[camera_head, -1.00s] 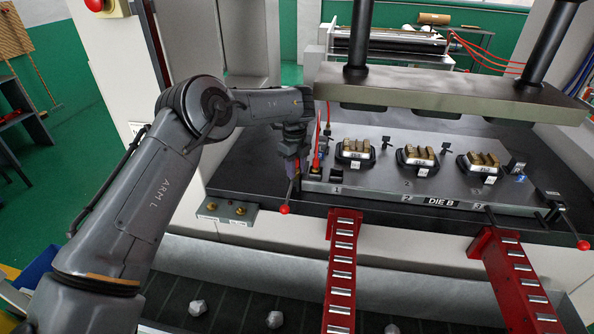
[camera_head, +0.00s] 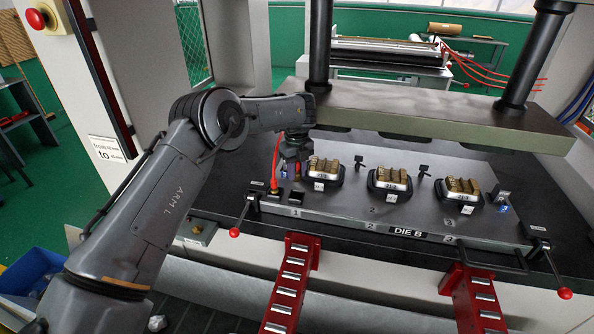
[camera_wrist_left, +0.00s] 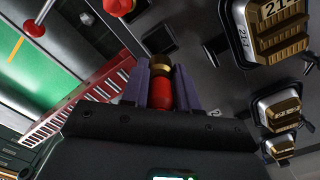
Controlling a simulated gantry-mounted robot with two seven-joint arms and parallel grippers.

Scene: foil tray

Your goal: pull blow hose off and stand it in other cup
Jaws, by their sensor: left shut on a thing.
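My left gripper (camera_head: 297,174) is over the left end of the die plate, just right of an upright red hose (camera_head: 276,160) on a red fitting (camera_head: 274,189). In the left wrist view, my purple fingers (camera_wrist_left: 163,72) are shut on a red piece with a brass collar (camera_wrist_left: 160,92), which looks like the hose end. Whether its tip is in a cup or free cannot be told. Another red fitting with a pale ring shows at the top edge of the left wrist view (camera_wrist_left: 118,6). The cups cannot be made out clearly. My right gripper is not in view.
Brass-topped blocks (camera_head: 323,171), (camera_head: 390,181), (camera_head: 459,192) stand on the die plate (camera_head: 340,215), right of my gripper. The upper press plate (camera_head: 440,118) hangs behind. Red ramps (camera_head: 290,270) and red-knobbed levers (camera_head: 234,232) lie in front.

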